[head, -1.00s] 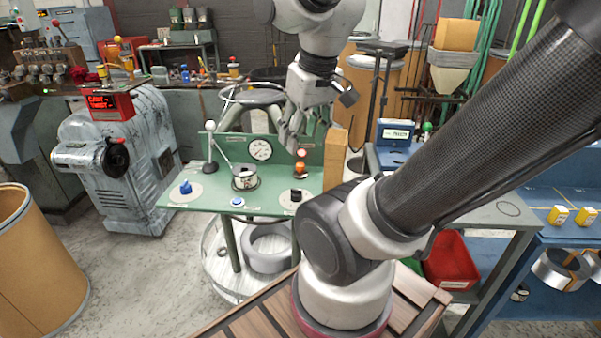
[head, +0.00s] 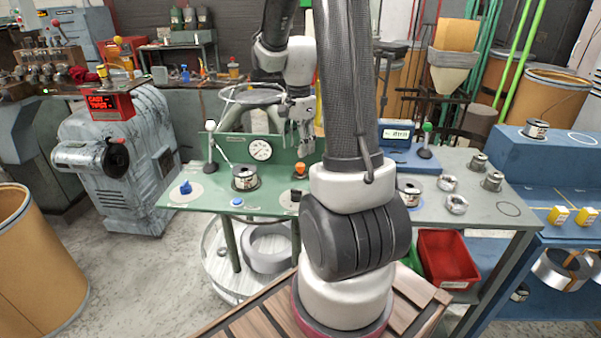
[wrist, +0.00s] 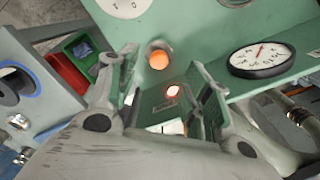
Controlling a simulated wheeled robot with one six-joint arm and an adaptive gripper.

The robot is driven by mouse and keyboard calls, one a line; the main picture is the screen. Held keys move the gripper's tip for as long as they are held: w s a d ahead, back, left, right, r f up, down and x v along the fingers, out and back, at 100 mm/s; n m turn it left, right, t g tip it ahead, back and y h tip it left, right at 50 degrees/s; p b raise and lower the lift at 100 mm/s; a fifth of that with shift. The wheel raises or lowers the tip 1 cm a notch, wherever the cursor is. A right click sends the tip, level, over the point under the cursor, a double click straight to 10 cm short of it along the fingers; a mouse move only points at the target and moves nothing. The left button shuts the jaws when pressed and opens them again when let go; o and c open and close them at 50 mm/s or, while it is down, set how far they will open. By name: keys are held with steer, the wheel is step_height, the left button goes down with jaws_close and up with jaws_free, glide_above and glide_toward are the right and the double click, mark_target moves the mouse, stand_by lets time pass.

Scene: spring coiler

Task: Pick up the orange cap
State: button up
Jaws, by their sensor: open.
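The orange cap (head: 300,168) sits on the green bench near the foot of its upright green panel. In the wrist view the round orange cap (wrist: 158,57) shows between my two fingers, toward the upper side, and nothing covers it. My gripper (head: 302,140) points down, just above the cap in the head view, in front of the panel. In the wrist view my gripper (wrist: 168,68) has its fingers wide apart with nothing between the pads. I cannot tell the exact height of the fingertips over the cap.
A red lamp (wrist: 173,91) is on the panel close to my fingers, with a round dial (head: 261,149) beside it. A spool (head: 244,178), a blue knob (head: 185,188) and a white-balled lever (head: 210,126) stand to the left. A red bin (head: 447,258) is at right.

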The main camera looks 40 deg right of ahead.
mark_target(300, 164)
steer(key=shift+f, duration=0.15)
steer(key=f, duration=0.7)
steer(key=shift+d+f, duration=0.25)
steer(key=shift+d, duration=0.05)
jaws_close()
